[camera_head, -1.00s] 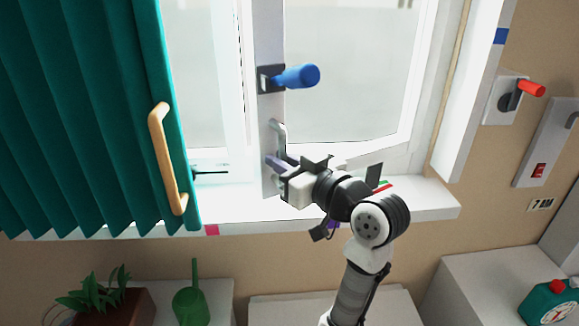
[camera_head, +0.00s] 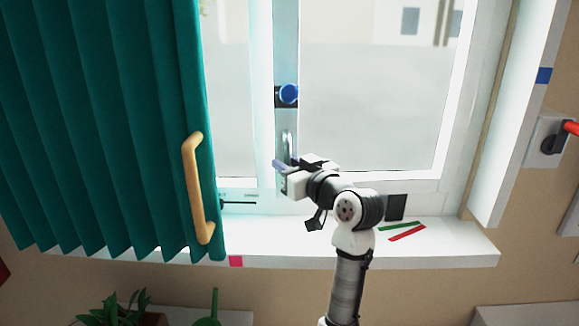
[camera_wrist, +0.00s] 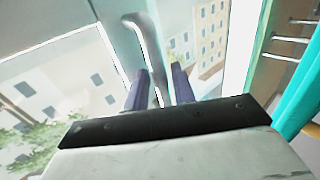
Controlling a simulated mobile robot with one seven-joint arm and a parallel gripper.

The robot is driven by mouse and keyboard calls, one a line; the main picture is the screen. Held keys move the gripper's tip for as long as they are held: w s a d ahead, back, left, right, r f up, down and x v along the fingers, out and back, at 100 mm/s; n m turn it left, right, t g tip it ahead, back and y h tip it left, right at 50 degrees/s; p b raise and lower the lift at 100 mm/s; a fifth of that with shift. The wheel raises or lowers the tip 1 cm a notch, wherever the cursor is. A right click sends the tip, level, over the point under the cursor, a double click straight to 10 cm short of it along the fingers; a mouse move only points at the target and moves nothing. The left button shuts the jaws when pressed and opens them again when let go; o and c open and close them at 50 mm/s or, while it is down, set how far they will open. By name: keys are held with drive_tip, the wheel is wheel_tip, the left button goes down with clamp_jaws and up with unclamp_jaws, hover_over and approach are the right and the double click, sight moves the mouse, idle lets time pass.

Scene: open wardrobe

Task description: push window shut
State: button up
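The window sash (camera_head: 287,40), white-framed with a blue knob (camera_head: 289,94), looks nearly flush with its frame; whether it is fully shut I cannot tell. A grey bar handle (camera_head: 289,143) is on the sash below the knob. My gripper (camera_head: 279,165) is at the lower part of this handle. In the wrist view my gripper (camera_wrist: 160,84) has its two dark fingers apart, one on each side of the handle (camera_wrist: 150,50). A gap shows beside the bar, so the gripper looks open. Contact with the handle or sash is unclear.
A teal curtain (camera_head: 100,120) with a wooden handle (camera_head: 194,190) hangs at left. The white sill (camera_head: 450,246) carries green (camera_head: 399,226) and red (camera_head: 407,233) strips. A plant (camera_head: 120,311) stands below.

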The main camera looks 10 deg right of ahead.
drive_tip(key=shift+o, duration=0.3)
drive_tip(key=b+v, duration=0.4)
drive_tip(key=v, duration=1)
drive_tip(key=shift+w+a, duration=0.1)
drive_tip(key=shift+c, duration=0.4)
